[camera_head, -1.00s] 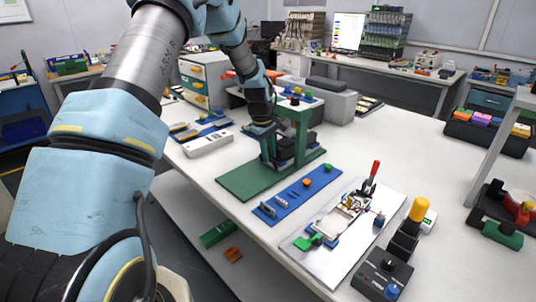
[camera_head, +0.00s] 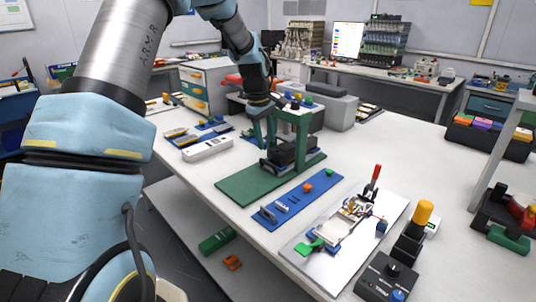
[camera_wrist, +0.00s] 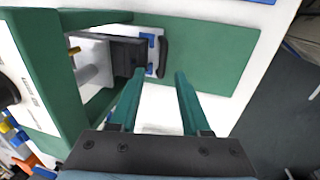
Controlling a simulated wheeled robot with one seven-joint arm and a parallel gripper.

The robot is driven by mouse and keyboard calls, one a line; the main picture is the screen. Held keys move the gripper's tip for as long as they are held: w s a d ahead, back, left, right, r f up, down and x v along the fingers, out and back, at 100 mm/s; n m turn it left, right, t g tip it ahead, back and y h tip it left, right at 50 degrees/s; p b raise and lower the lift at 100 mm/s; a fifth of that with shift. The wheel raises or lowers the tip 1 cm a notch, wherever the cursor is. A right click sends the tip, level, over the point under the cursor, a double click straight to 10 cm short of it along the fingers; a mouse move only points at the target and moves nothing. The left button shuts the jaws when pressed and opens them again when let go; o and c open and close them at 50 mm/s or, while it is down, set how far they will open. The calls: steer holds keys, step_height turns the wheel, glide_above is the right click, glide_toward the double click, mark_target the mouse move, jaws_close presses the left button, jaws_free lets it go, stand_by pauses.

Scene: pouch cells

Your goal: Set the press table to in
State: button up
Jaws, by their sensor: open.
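The press is a green frame (camera_head: 303,132) on a green base plate (camera_head: 240,186), with a black block under its top. In the wrist view the base plate (camera_wrist: 215,55) also shows, with a black block (camera_wrist: 122,52) inside the frame. The press table seems to be the small white and blue piece (camera_wrist: 152,45) beside that block, with a dark upright handle (camera_wrist: 163,58) at its outer end. My gripper (camera_wrist: 159,75) is open and empty, its green fingertips near the handle. I cannot tell if they touch it. The table's inner part is hidden.
A blue strip (camera_head: 300,200) with small parts and a silver plate (camera_head: 345,262) with a red-handled fixture lie in front of the press. A white power strip (camera_head: 207,149) lies to its left. A grey box (camera_head: 335,110) stands behind. The base plate's front part is bare.

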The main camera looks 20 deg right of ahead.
steer(key=shift+s+a+r, duration=0.1)
steer(key=shift+a+r, duration=0.05)
steer(key=shift+r, duration=0.6)
steer(key=shift+s+a+r, duration=0.1)
steer(key=shift+r, duration=0.65)
steer(key=s+a+m+y, duration=0.1)
steer(key=s+a+m, duration=0.3)
steer(key=a, duration=1.2)
steer(key=s+a+f+m, duration=0.1)
steer(key=s+a+m, duration=0.1)
steer(key=s+a, duration=1.2)
steer(key=shift+s+f+t+y, duration=0.3)
steer(key=shift+s+f+y, duration=0.1)
steer(key=shift+s, duration=0.25)
